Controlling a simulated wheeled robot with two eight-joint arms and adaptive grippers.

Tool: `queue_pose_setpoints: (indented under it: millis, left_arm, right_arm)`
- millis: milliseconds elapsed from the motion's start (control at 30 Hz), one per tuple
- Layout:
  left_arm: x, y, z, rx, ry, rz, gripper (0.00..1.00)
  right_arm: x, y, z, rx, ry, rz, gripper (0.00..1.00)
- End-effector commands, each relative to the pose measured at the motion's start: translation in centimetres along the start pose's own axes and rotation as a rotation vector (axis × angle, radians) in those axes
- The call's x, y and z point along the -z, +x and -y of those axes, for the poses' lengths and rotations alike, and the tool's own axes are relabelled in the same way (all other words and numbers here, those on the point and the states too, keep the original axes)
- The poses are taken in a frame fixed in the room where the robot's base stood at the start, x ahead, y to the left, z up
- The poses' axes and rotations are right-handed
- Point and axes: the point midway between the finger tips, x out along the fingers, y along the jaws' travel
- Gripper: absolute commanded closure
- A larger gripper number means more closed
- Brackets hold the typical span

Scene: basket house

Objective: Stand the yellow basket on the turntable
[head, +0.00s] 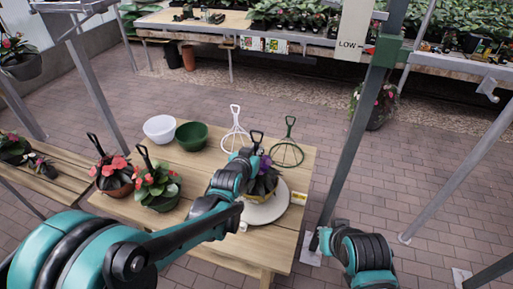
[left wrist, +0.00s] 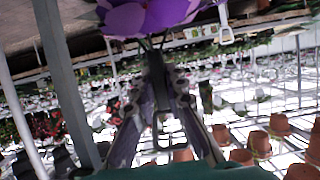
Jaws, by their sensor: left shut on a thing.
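My left gripper (head: 250,166) is shut on the hanger of a basket with purple flowers (head: 267,180) in the head view. The basket is over the round grey turntable (head: 262,212) at the right of the wooden table. In the left wrist view the fingers (left wrist: 158,75) close on a dark hanger below purple petals (left wrist: 150,15). My right arm shows at the bottom right of the head view, but its gripper cannot be made out.
Two red-flowered baskets (head: 113,180) (head: 160,200) stand at the table's left. A white bowl (head: 160,128), a green bowl (head: 191,137), a white hanger (head: 235,135) and a green hanger (head: 288,153) are at the back. A grey post (head: 357,130) rises right of the table.

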Motion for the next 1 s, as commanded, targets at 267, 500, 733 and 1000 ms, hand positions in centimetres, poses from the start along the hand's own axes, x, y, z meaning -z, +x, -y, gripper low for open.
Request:
queue_pose_setpoints:
  millis: [267,500,733,1000]
  left_arm:
    - [-0.2,0.1,0.0,0.0,0.0,0.0,0.74]
    - [-0.2,0.1,0.0,0.0,0.0,0.0,0.67]
    - [0.2,-0.8,0.0,0.0,0.0,0.0,0.67]
    - [0.3,-6.6,0.0,0.001,-0.001,0.0,0.67]
  right_arm:
    - [-0.1,0.1,0.0,0.0,0.0,0.0,1.0]
    - [-0.1,0.1,0.0,0.0,0.0,0.0,1.0]
    - [0.2,-0.3,0.0,0.0,0.0,0.0,1.0]
    - [1.2,-1.6,0.0,0.0,0.0,0.0,1.0]
